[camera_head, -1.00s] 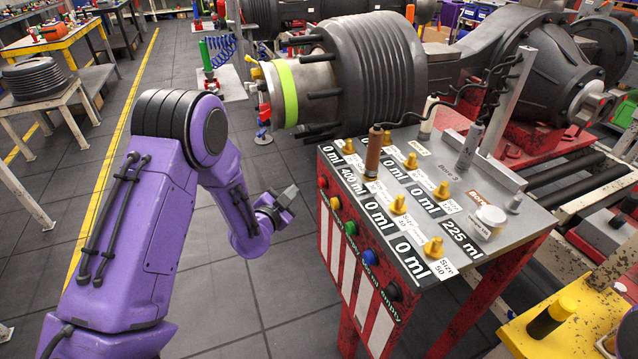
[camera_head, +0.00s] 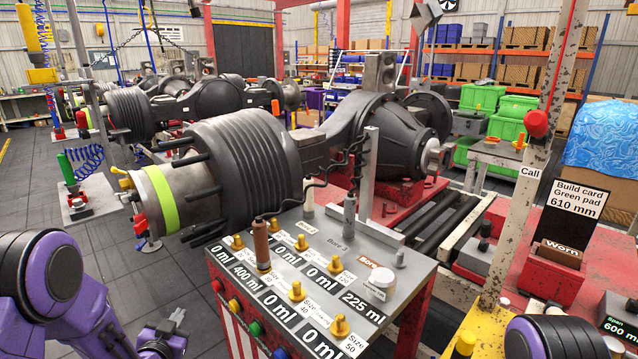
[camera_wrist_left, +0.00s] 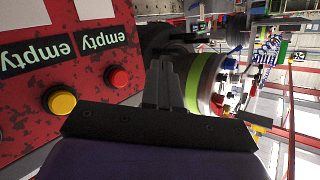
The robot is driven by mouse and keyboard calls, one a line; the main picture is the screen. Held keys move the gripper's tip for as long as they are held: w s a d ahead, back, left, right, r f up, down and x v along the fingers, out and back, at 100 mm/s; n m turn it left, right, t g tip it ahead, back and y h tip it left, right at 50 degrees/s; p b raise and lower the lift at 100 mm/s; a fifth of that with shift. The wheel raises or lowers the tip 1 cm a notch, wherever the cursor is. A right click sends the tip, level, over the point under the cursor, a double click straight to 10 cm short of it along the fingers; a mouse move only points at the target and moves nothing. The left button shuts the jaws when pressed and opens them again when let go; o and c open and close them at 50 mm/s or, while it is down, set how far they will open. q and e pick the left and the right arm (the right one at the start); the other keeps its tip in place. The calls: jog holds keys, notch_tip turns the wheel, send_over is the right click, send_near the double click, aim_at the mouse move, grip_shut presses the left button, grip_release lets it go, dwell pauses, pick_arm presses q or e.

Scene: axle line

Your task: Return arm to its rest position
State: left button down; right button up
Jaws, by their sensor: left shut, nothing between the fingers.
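My left gripper (camera_head: 172,330) shows at the bottom left of the head view, shut and empty, beside the left side of the dispensing stand. My purple left arm comes in from the lower left corner. In the left wrist view the two grey fingers (camera_wrist_left: 163,85) stand together with nothing between them. Part of my right arm (camera_head: 553,338) shows at the bottom right edge of the head view; its gripper is out of sight.
The stand (camera_head: 400,290) with yellow knobs and ml labels is right of the left gripper. A large axle hub (camera_head: 245,165) is beyond it. A red station with a build card (camera_head: 577,212) is at the right.

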pick_arm(q)
jog(key=s+d+f+n+g, duration=0.2)
jog(key=s+f, duration=0.5)
jog(key=s, duration=0.4)
jog(key=s+d+f+n+g, duration=0.3)
jog(key=s+f+g, duration=0.3)
jog(key=s, duration=0.6)
jog(key=s+d+f+n+g+y, duration=0.1)
jog(key=s+d+f+n+g, duration=0.2)
jog(key=s+f, duration=0.5)
jog(key=s+g, duration=0.1)
jog(key=s, duration=0.3)
jog(key=shift+f+n, duration=0.15)
jog(key=shift+n, duration=0.25)
